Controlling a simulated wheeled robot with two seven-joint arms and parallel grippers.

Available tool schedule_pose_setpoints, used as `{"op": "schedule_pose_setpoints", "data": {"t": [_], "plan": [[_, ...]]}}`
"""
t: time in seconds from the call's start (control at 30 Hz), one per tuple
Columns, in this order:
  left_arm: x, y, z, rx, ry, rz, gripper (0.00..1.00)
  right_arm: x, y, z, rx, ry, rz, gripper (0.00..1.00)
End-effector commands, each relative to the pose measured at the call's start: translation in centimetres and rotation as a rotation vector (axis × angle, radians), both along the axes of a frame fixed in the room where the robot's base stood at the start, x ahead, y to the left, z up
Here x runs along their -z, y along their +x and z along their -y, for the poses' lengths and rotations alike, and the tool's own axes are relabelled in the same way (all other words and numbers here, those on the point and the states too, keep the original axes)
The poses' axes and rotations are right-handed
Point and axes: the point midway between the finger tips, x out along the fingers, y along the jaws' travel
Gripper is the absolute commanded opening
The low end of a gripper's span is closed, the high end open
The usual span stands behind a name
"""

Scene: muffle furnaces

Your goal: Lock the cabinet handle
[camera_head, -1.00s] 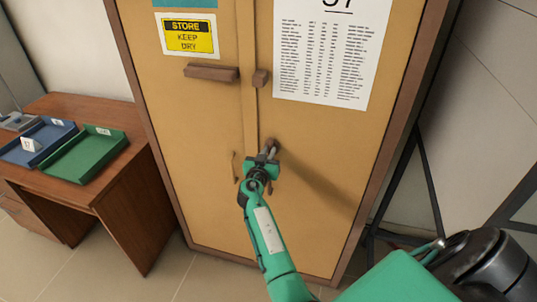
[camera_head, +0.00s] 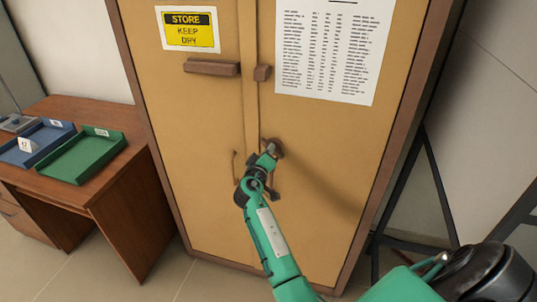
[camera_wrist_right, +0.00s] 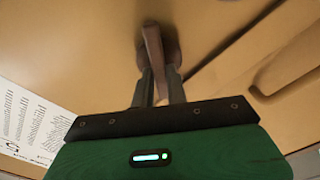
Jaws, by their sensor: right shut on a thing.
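The tan cabinet (camera_head: 330,140) stands in front of me with its doors closed. Its small handle (camera_head: 274,148) is on the right door near the centre seam. My right gripper (camera_head: 268,156) is at this handle. In the right wrist view the handle is a narrow brown bar (camera_wrist_right: 153,48) on a round base. The fingers of my right gripper (camera_wrist_right: 160,85) are closed on it, one on each side. The gripper hides part of the handle in the head view. My left gripper is not in view.
A thin pull (camera_head: 235,167) is left of my gripper. A desk (camera_head: 115,190) with a blue tray (camera_head: 36,143) and a green tray (camera_head: 88,156) stands at left. Dark frame bars (camera_head: 440,190) stand at right.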

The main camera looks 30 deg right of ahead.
Motion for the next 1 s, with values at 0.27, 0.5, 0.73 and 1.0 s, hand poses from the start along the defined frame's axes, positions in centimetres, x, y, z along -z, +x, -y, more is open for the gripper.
{"op": "schedule_pose_setpoints", "data": {"t": [0.27,0.5,0.73,1.0], "plan": [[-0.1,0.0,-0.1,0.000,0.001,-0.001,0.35,0.1,0.1,-0.1,0.000,-0.171,-0.198,0.00],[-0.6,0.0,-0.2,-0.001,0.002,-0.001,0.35,0.3,0.2,-0.1,0.000,-0.298,-0.346,0.00],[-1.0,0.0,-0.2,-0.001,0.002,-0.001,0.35,0.4,0.2,-0.2,-0.001,-0.381,-0.445,0.00],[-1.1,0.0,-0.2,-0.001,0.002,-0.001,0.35,0.5,0.2,-0.1,0.000,-0.429,-0.499,0.00]]}}
